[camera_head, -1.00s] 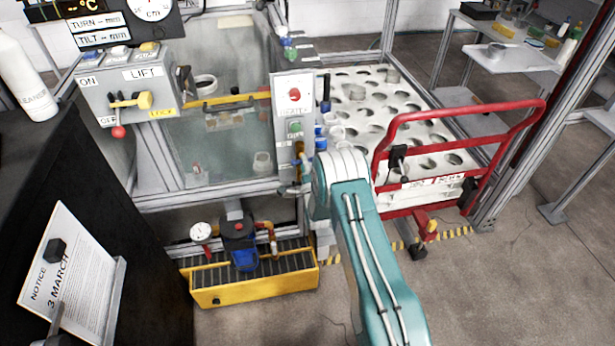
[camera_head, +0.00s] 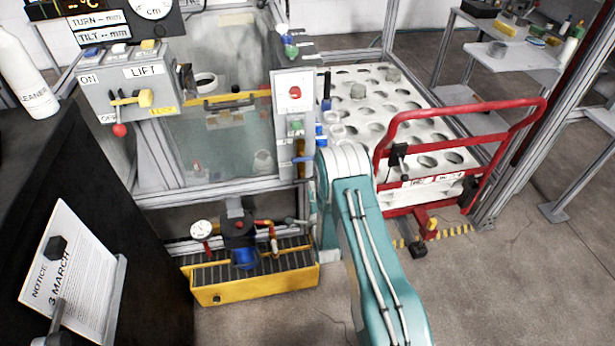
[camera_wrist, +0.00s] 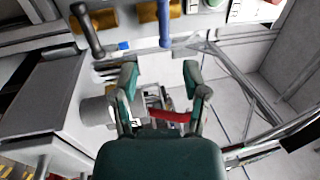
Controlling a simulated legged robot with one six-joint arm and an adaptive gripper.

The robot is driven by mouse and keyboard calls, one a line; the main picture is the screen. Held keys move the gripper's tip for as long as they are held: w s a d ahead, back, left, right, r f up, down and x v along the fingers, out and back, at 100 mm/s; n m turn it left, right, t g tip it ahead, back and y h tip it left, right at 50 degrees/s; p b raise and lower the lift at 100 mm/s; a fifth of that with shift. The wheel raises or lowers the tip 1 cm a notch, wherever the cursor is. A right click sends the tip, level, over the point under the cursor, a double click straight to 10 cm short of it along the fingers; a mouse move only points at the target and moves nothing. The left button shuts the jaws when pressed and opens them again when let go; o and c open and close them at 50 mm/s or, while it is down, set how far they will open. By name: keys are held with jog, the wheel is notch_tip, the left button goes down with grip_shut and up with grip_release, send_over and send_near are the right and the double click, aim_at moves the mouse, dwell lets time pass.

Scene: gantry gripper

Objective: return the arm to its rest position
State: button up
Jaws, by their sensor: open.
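My arm (camera_head: 362,240) is teal with a pale elbow joint and shows in the head view, rising from the bottom edge to the front of the machine. My gripper is hidden behind the arm and machine there. In the wrist view my gripper (camera_wrist: 161,88) is open, its two teal-and-grey fingers apart with nothing held between them. Below and beyond the fingers are a red bar and grey machine parts. A blue lever (camera_wrist: 164,22) and a dark lever (camera_wrist: 87,28) hang just above the fingers.
The red rail gate (camera_head: 465,112) stands right of my arm, before a white perforated board (camera_head: 395,110). A yellow tray (camera_head: 255,286) with a pump stands on the floor to the left. The control box (camera_head: 122,88) and machine frame are close. The floor at right is open.

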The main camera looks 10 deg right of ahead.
jog(key=w+r+n+g, duration=0.3)
jog(key=w+r+n, duration=0.1)
jog(key=r, duration=0.8)
jog(key=s+r+n+g, duration=0.4)
jog(key=s+r, duration=0.1)
jog(key=r, duration=0.7)
jog(key=s+r+n+g, duration=0.2)
jog(key=s+r+n, duration=0.1)
jog(key=s, duration=0.8)
jog(key=s+r+n+g, duration=0.3)
jog(key=s, duration=0.9)
jog(key=s+r+n+g, duration=0.2)
jog(key=s+r+n, duration=0.1)
jog(key=s, duration=0.9)
jog(key=shift+a+r+n+g, duration=0.2)
jog(key=shift+r+n+g, duration=0.15)
jog(key=shift+n, duration=0.25)
jog(key=shift+s, duration=0.1)
